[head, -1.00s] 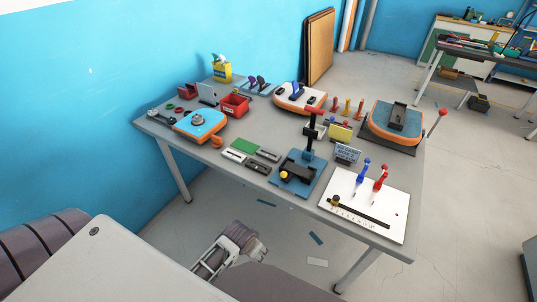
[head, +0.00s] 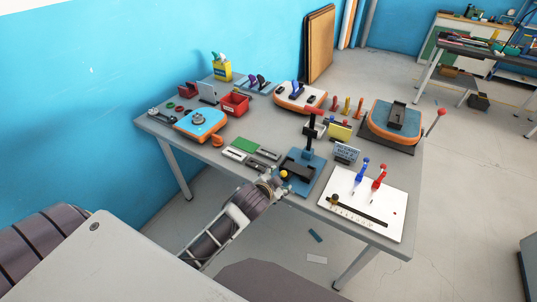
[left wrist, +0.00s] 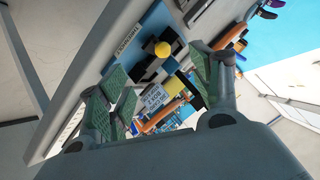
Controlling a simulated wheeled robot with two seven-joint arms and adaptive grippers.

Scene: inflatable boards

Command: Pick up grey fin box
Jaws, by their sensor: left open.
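Several small flat slotted pieces lie at the table's front, beside a green block (head: 245,145). One is a light grey piece with a dark slot (head: 233,154). A darker piece (head: 257,166) and a plain grey piece (head: 268,154) lie to its right. I cannot tell for certain which is the grey fin box. My right gripper is out of view.
A blue-based press (head: 303,166) with a red handle stands right of my left gripper. Its yellow knob (left wrist: 162,49) shows in the left wrist view. A white board (head: 385,205) with blue and red tools lies farther right. A red bin (head: 235,104) stands behind the pieces.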

